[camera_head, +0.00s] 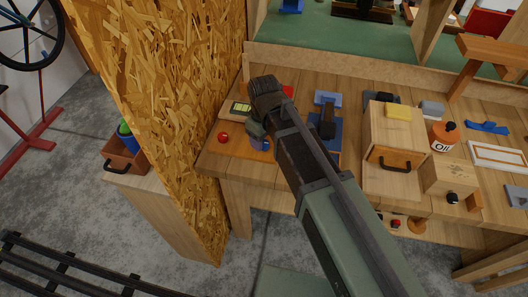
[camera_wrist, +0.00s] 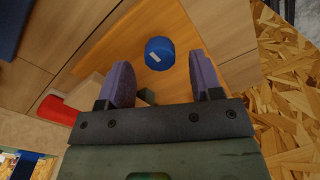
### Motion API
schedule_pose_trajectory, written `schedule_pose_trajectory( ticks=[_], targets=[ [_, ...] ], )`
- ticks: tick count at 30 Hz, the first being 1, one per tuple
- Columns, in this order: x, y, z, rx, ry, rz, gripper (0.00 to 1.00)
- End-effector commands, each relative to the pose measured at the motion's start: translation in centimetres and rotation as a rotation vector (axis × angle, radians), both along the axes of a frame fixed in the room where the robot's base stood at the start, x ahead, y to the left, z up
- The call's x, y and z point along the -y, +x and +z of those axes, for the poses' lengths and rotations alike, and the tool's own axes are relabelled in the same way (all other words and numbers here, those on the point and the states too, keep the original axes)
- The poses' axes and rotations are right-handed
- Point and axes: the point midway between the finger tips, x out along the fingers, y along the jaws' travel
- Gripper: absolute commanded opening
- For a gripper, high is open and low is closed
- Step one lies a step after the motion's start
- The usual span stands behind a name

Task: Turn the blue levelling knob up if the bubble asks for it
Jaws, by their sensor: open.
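The blue levelling knob (camera_wrist: 159,53) with a white mark stands on an orange board (camera_wrist: 135,38) in the wrist view. The knob also shows in the head view (camera_head: 266,145), beside my gripper. My gripper (camera_wrist: 161,62) is open, its two purple fingers apart with the knob between and just beyond their tips; I cannot tell whether they touch it. A small device with a yellow-green window (camera_head: 241,107), possibly the bubble level, lies at the bench's back left in the head view. Any bubble is too small to make out.
A red ball-shaped knob (camera_head: 223,137) sits left of the blue knob. A chipboard wall (camera_head: 160,90) rises close on the left. A wooden box (camera_head: 395,150) with a yellow sponge-like block and an orange oil bottle (camera_head: 444,137) stand to the right.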

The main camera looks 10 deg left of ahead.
Motion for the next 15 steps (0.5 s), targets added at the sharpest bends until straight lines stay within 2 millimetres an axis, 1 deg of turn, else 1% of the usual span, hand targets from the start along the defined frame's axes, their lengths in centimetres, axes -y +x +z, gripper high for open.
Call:
schedule_pose_trajectory(
  ticks=[1, 3, 11, 14, 15],
  targets=[
    [0.0, 0.01, -1.74, 0.0, 0.0, 0.0, 0.59],
    [0.0, 0.0, -2.16, 0.0, 0.0, 0.0, 0.59],
    [0.01, 0.0, -1.89, 0.0, 0.0, -0.001, 0.59],
    [0.01, 0.0, -1.88, 0.0, 0.0, -0.001, 0.45],
    [0.01, 0.0, -1.88, 0.0, 0.0, -0.001, 0.39]
  ],
)
